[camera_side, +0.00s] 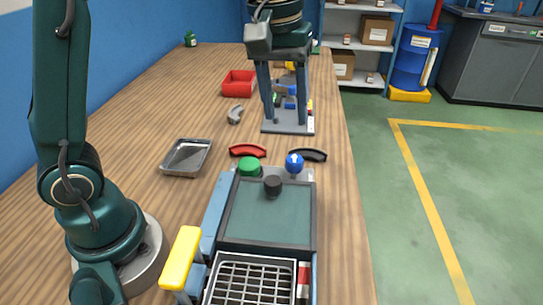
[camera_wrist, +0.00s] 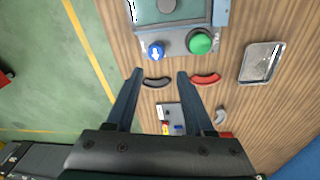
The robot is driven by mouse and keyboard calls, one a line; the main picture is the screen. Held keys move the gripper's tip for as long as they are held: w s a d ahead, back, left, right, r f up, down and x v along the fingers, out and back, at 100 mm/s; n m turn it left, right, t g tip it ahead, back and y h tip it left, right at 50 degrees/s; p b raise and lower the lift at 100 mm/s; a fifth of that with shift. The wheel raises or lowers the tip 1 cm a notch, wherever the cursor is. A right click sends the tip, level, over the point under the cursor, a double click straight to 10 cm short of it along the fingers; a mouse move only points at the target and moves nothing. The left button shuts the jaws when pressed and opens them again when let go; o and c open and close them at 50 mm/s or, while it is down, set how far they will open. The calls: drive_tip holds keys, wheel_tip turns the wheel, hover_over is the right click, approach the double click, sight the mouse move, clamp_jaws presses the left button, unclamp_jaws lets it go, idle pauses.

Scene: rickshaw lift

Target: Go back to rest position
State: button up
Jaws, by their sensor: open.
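My gripper (camera_side: 286,118) hangs pointing down over the far part of the wooden table, above a small grey board (camera_side: 290,129) with blue and yellow parts. Its two fingers are apart and nothing is held between them. In the wrist view my gripper (camera_wrist: 160,72) is also open, with a black curved piece (camera_wrist: 157,83) showing below and between the fingertips. A red curved piece (camera_wrist: 206,79) shows just right of the fingers. The grey board (camera_wrist: 165,112) is partly hidden by my gripper body.
A machine with a wire basket (camera_side: 250,284), yellow handle (camera_side: 181,258), green button (camera_side: 249,166) and blue button (camera_side: 294,163) fills the near table. A metal tray (camera_side: 186,157), grey curved piece (camera_side: 235,115) and red bin (camera_side: 239,83) lie left. Green floor is right.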

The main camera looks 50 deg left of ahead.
drive_tip(key=s+a+r+m+t, duration=0.2)
drive_tip(key=s+t, duration=0.1)
drive_tip(key=s, duration=0.6)
drive_tip(key=s+f+m+t, duration=0.1)
drive_tip(key=s+f+m, duration=0.3)
drive_tip(key=s+f, duration=0.1)
drive_tip(key=shift+f, duration=0.15)
